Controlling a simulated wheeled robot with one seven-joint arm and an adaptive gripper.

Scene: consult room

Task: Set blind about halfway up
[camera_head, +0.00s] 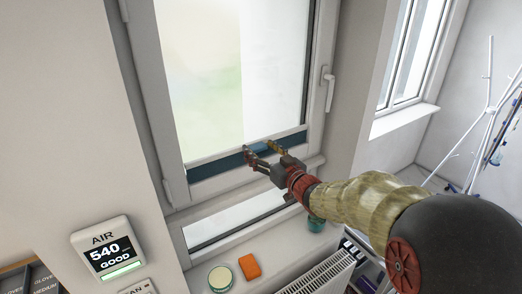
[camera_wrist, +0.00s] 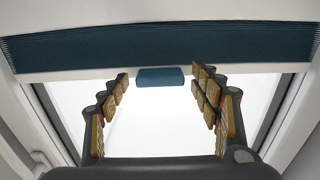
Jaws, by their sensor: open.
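The blind (camera_head: 215,166) is a dark blue pleated strip gathered low in the window, with a pale rail along its upper edge and clear glass above. In the wrist view, the blue pleats (camera_wrist: 160,44) cross the top of the picture, with the pale rail below them. A small blue tab (camera_wrist: 160,77) sticks out from the rail. My gripper (camera_head: 264,149) is open at the blind, with its fingers on either side of the tab. In the wrist view the tab lies between the two fingertips, with a gap on each side. I cannot tell how deep it sits between them.
The window frame (camera_head: 324,62) has a handle (camera_head: 327,88) on its right. Below, the sill holds a round tin (camera_head: 220,278), an orange block (camera_head: 249,267) and a green jar (camera_head: 316,224). A radiator (camera_head: 320,275) is under it. An air monitor (camera_head: 106,252) hangs at left.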

